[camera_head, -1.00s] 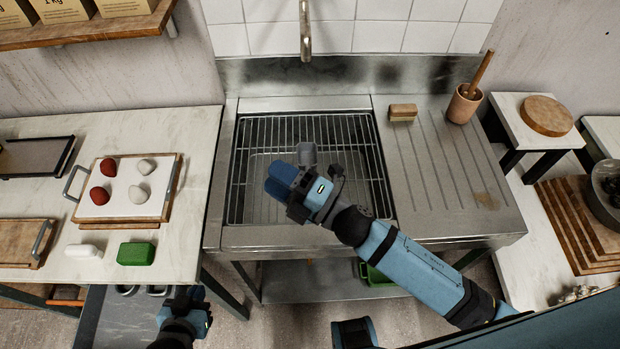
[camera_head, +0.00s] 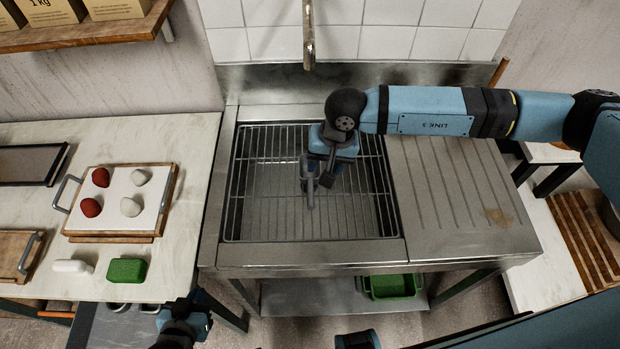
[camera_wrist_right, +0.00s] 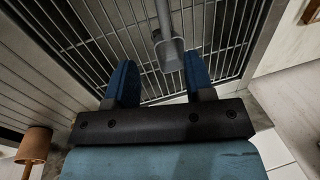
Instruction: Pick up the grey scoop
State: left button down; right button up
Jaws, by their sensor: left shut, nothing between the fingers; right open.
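The grey scoop (camera_head: 310,188) appears in the sink over the wire rack (camera_head: 262,200), partly hidden by my right gripper (camera_head: 322,176). In the right wrist view, the scoop (camera_wrist_right: 171,48) shows as a grey rounded end with a long shaft running to the top edge. My right gripper (camera_wrist_right: 158,62) points down into the sink. Its blue fingers are spread, and the scoop's end lies in the gap between them in the picture. I cannot tell whether they touch it. My left gripper (camera_head: 190,318) is shut and empty, low in front of the left counter.
The tap (camera_head: 308,35) hangs over the back of the sink. The left counter holds a tray (camera_head: 160,205) with red and white lumps, a green block (camera_head: 127,270) and a white piece (camera_head: 72,266). A green bin (camera_head: 392,285) sits below. The ribbed drainboard (camera_head: 450,215) shows free room.

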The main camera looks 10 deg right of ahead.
aim_at(311, 192)
jog(key=f, duration=0.2)
jog(key=a+f+p, duration=0.1)
jog(key=f, duration=0.4)
jog(key=shift+w+a+f, duration=0.2)
jog(key=shift+a+f, duration=0.1)
jog(key=shift+f, duration=0.05)
jog(key=shift+a+f+p, duration=0.2)
jog(key=shift+f+p, duration=0.3)
jog(key=shift+f, duration=0.05)
jog(key=f, duration=0.1)
jog(key=a+f+p, duration=0.1)
jog(key=f, duration=0.1)
jog(key=shift+w+f, duration=0.1)
jog(key=shift+f, duration=0.5)
grip_shut()
